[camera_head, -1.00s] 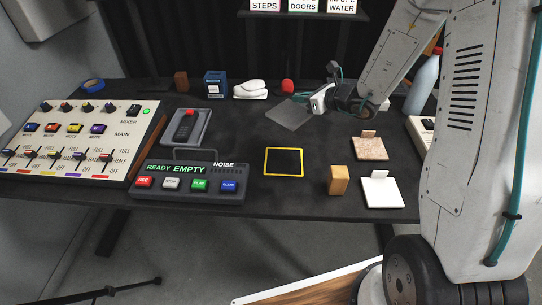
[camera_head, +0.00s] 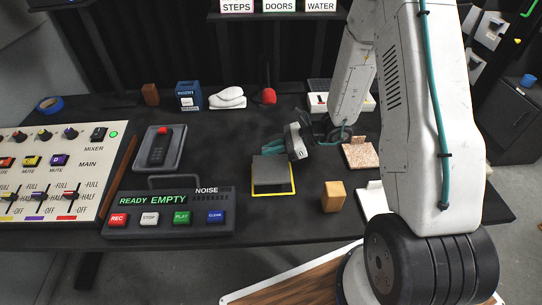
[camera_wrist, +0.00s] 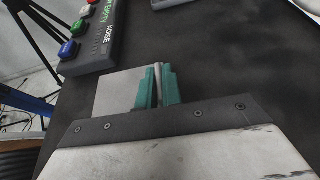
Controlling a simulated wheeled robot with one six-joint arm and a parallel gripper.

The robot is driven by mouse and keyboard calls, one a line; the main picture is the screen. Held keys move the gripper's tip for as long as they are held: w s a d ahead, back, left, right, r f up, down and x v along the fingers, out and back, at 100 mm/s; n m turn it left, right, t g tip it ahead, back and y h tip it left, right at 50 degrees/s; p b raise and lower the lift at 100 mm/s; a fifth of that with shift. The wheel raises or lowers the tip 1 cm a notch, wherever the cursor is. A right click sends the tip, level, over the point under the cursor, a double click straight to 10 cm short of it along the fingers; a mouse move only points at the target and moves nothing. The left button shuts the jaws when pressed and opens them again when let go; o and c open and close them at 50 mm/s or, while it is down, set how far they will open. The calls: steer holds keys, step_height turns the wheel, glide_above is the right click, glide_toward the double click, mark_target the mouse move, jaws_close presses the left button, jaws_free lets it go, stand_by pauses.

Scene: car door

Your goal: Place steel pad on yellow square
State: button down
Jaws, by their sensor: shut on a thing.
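The steel pad (camera_head: 271,172) is a flat grey plate with an upright tab. It is over the yellow-edged square (camera_head: 272,194) and hides most of it; the yellow front edge and parts of the sides show. My gripper (camera_head: 282,146) is shut on the pad's tab at the back edge. In the wrist view the teal fingers (camera_wrist: 156,86) pinch the tab, and the grey plate (camera_wrist: 115,92) spreads out beyond them. I cannot tell whether the pad touches the table or hovers just above it.
The recorder box (camera_head: 170,212) with coloured buttons stands to the left. A wooden block (camera_head: 333,197), a white pad (camera_head: 372,203) and a speckled pad (camera_head: 360,156) lie to the right. A handset on a grey base (camera_head: 159,148) is further left.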

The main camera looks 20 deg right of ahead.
mark_target(271, 156)
steer(key=shift+f, duration=1.5)
steer(key=shift+f, duration=0.1)
steer(key=c, duration=1.6)
jaws_free()
steer(key=shift+o, duration=0.2)
